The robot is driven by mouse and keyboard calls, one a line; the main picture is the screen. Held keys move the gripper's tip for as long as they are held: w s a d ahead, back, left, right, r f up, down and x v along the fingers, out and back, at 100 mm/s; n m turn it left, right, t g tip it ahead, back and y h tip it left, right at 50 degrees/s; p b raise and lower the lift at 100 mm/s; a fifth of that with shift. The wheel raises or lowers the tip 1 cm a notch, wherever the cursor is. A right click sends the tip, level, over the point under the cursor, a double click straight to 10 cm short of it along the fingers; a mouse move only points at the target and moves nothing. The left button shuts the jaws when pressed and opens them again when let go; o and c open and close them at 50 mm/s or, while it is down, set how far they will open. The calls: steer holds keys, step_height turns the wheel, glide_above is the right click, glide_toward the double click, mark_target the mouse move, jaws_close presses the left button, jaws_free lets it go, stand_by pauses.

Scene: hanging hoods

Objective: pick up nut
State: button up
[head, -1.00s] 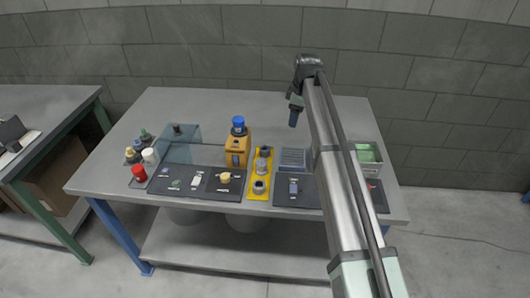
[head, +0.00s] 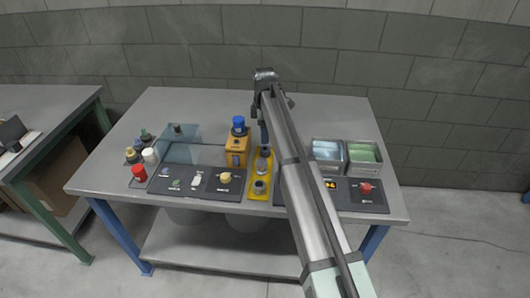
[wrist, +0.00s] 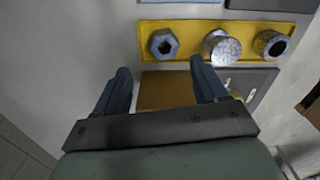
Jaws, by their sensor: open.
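The nut (wrist: 163,43) is a grey hexagonal ring with a dark hole, lying on a yellow tray (wrist: 190,27) in the wrist view. It is at the left of a row of three metal parts. In the head view it is the farthest part (head: 265,152) on the tray (head: 252,193). My gripper (wrist: 160,70) is open and empty, with its two dark blue fingers apart. The nut shows ahead of the fingertips, roughly between them, and not touching them. In the head view my gripper (head: 263,133) is near the tray's far end; the arm partly hides it.
An orange box with a blue cap (head: 237,152) stands left of the tray; it also shows between my fingers (wrist: 165,92). A round metal part (wrist: 222,47) and a hollow cylinder (wrist: 269,44) sit beside the nut. Two bins (head: 363,153) stand right. The table's back is clear.

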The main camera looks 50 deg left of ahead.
mark_target(265, 146)
steer(key=shift+f, duration=0.8)
steer(key=shift+s+d+f, duration=0.1)
steer(key=shift+d+f, duration=0.15)
steer(key=shift+f, duration=0.75)
steer(key=shift+s+d+f, duration=0.1)
steer(key=shift+d+f, duration=0.1)
steer(key=shift+f, duration=0.75)
steer(key=shift+w+f, duration=0.1)
steer(key=shift+f, duration=0.5)
steer(key=c, duration=1.3)
steer(key=shift+r, duration=0.1)
